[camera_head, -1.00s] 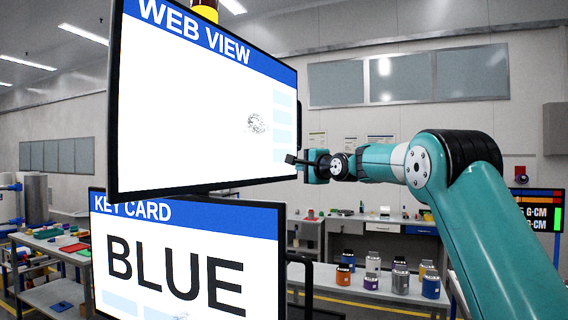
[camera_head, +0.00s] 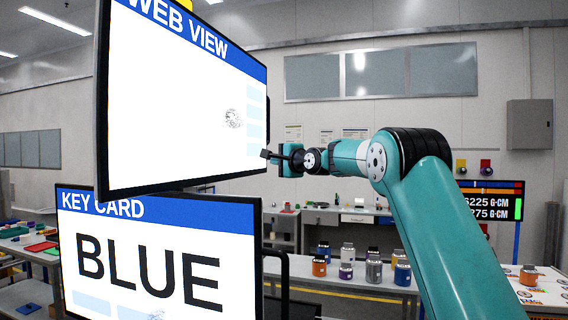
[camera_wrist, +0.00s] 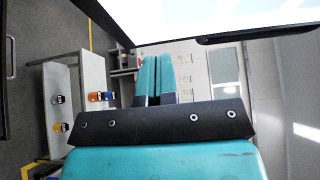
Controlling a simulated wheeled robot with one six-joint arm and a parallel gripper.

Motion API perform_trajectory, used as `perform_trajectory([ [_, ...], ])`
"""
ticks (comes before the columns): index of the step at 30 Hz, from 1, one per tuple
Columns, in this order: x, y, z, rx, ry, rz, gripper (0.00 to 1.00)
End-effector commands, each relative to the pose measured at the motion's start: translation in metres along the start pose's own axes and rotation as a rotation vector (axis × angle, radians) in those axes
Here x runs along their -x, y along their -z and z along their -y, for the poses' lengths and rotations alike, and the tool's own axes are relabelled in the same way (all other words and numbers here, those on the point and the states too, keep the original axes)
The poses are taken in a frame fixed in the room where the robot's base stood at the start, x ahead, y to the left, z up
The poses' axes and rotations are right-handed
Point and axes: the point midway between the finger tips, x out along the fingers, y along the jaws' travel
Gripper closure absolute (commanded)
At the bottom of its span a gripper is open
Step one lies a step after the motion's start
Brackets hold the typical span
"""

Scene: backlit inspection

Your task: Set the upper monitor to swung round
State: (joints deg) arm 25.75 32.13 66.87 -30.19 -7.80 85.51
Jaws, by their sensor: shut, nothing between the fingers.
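The upper monitor (camera_head: 180,100) shows "WEB VIEW" on a white screen with a blue band. It stands angled, its right edge farther from me than its left. The lower monitor (camera_head: 165,255) below it shows "KEY CARD" and "BLUE". My gripper (camera_head: 265,154) is shut and empty, its tips at the right edge of the upper monitor in the head view; I cannot tell whether they touch it. In the wrist view my gripper's fingers (camera_wrist: 155,75) lie together, and a bright screen with a dark frame spans the top.
A bench with several lidded jars (camera_head: 346,270) stands behind, right of the monitors. A black tube handle (camera_head: 284,285) sits beside the lower monitor. A display with number readouts (camera_head: 490,205) is at the right. A table with coloured items (camera_head: 30,245) is at the left.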

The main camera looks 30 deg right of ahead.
Motion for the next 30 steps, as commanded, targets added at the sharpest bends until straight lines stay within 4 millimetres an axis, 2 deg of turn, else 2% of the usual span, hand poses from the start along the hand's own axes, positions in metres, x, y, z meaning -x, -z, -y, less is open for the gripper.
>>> perform_trajectory([
  [3,0.013,0.007,-0.002,0.0,0.001,0.006,1.0],
  [6,0.035,0.021,-0.007,0.002,0.002,0.004,1.0],
  [12,0.072,0.045,-0.004,0.001,0.002,0.003,1.0],
  [15,0.084,0.053,-0.003,0.0,0.001,0.004,1.0],
  [21,0.095,0.059,-0.001,0.001,0.0,0.007,1.0],
  [30,0.095,0.059,0.0,0.0,0.0,0.007,1.0],
])
